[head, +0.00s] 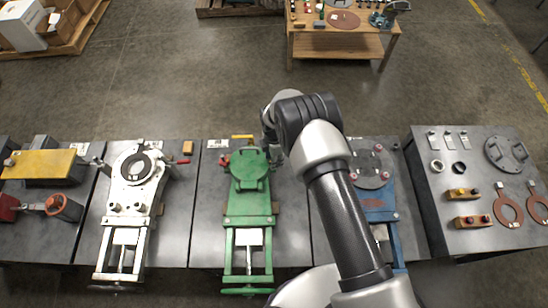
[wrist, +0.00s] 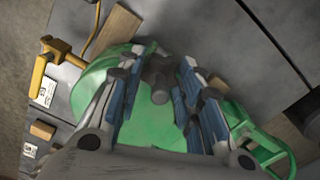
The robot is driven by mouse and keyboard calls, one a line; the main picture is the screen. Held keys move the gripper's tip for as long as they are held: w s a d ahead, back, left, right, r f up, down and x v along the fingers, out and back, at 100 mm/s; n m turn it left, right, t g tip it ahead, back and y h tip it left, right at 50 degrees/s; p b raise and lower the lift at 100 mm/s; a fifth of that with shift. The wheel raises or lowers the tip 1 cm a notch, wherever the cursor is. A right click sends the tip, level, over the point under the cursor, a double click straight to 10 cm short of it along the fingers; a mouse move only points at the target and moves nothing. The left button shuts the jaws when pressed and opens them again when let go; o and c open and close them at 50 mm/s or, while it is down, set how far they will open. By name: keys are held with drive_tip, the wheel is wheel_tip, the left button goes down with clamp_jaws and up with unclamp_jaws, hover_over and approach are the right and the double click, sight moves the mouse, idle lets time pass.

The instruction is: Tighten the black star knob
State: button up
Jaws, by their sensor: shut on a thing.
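A green fixture (head: 248,180) with a round green top stands on the grey bench in the head view. Its green body (wrist: 150,125) fills the middle of the wrist view. In the wrist view my gripper (wrist: 160,70) reaches over this green body, its two blue-padded fingers on either side of a small dark knob (wrist: 159,86). The gripper is shut on this dark knob. The star shape cannot be made out, as the fingers and shade hide part of it. In the head view my arm covers the gripper's fingertips, just right of the green fixture.
A white fixture (head: 135,185) stands left of the green one, and a blue fixture (head: 376,205) stands right, partly behind my arm. A yellow handle (wrist: 40,80) shows at left in the wrist view. A side table (head: 430,200) holds rings and plates.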

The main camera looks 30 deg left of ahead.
drive_tip(key=shift+f, duration=0.1)
drive_tip(key=m+b, duration=0.2)
drive_tip(key=shift+m+b, duration=0.35)
drive_tip(key=shift+m, duration=0.05)
drive_tip(key=shift+m+b, duration=0.85)
drive_tip(key=shift+m, duration=0.35)
drive_tip(key=o, duration=1.1)
drive_tip(key=shift+c, duration=0.2)
drive_tip(key=shift+r, duration=0.2)
wheel_tip(320, 180, up, 12)
drive_tip(key=shift+f, duration=0.1)
